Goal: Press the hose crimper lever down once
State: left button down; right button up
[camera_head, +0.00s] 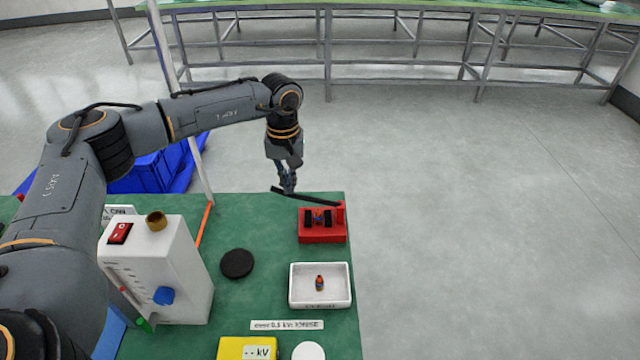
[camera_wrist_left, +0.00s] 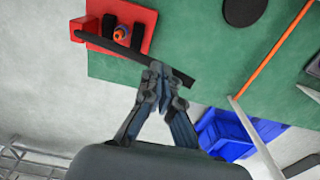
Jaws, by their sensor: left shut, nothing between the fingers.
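The hose crimper (camera_head: 322,238) is a red block at the far right of the green bench, with black jaws and a small orange-and-blue part between them. Its black lever (camera_head: 315,200) reaches out to the left, sloping slightly upward in the head view. My left gripper (camera_head: 289,190) is shut and empty at the lever's free end, fingers pointing down. In the left wrist view, the closed fingertips (camera_wrist_left: 160,72) overlap the outer part of the lever (camera_wrist_left: 115,47); whether they touch it I cannot tell. My right gripper is not in view.
A white tray (camera_head: 293,297) holding a small orange-and-blue part stands in front of the crimper. A white box with a red switch (camera_head: 150,265), a black disc (camera_head: 237,264) and a yellow meter (camera_head: 232,347) are on the bench. An orange strip (camera_head: 203,224) lies by a post.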

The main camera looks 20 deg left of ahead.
pick_arm(q)
jog(key=shift+s+a+f+b, duration=0.1)
jog(key=shift+a+f+b, duration=0.15)
jog(key=shift+f, duration=0.25)
jog(key=shift+s+a+f+b, duration=0.1)
jog(key=shift+f+b, duration=0.1)
jog(key=shift+f, duration=0.4)
jog(key=shift+a+f+b, duration=0.1)
jog(key=shift+f+b, duration=0.3)
jog(key=shift+f, duration=0.05)
notch_tip(320, 180, up, 17)
jog(key=p, duration=1.1)
jog(key=shift+r, duration=0.15)
dwell(0.4)
